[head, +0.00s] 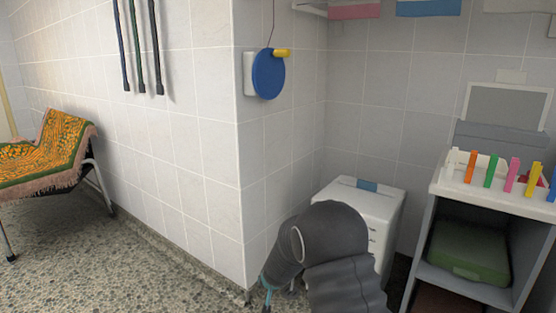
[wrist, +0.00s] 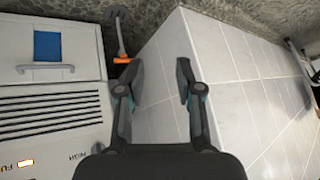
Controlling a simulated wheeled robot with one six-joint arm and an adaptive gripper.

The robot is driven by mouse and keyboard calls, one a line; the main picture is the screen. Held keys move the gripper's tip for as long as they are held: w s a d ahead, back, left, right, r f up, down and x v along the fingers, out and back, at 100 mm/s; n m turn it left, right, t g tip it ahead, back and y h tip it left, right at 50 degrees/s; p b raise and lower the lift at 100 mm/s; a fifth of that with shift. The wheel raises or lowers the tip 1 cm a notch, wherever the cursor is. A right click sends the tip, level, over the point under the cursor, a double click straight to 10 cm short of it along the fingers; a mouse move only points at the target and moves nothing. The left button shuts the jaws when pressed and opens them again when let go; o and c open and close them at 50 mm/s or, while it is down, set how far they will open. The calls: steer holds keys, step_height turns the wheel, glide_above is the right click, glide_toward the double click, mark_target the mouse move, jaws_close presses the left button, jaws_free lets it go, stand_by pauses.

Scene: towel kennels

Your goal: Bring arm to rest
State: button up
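My arm (head: 335,250) is dark grey and bent, at the bottom centre of the head view, in front of the tiled wall corner. Little of my gripper shows there, with a teal part near the bottom edge. In the wrist view my gripper (wrist: 158,75) has its two dark fingers apart, with nothing between them but the white tiled wall behind.
A white cabinet (head: 385,205) stands right behind my arm; it also fills the wrist view's left side. A shelf unit (head: 470,198) holding coloured pegs stands further right. A cot with a patterned blanket (head: 50,150) is at left. Speckled floor (head: 90,255) is open.

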steer(key=s+d+r+p, duration=0.1)
steer(key=s+d+r, duration=0.5)
steer(key=s+r, duration=0.4)
steer(key=s+d+r+g+h+p, duration=0.1)
steer(key=s+d+r, duration=0.5)
steer(key=s+r, duration=0.5)
steer(key=s+d+r+n+p, duration=0.1)
steer(key=s+d+r, duration=0.6)
steer(key=s, duration=1.4)
step_height(320, 180, up, 4)
steer(key=shift+s+r+g+h+p, duration=0.15)
steer(key=shift+s+g+h+p, duration=0.25)
steer(key=shift+p, duration=0.2)
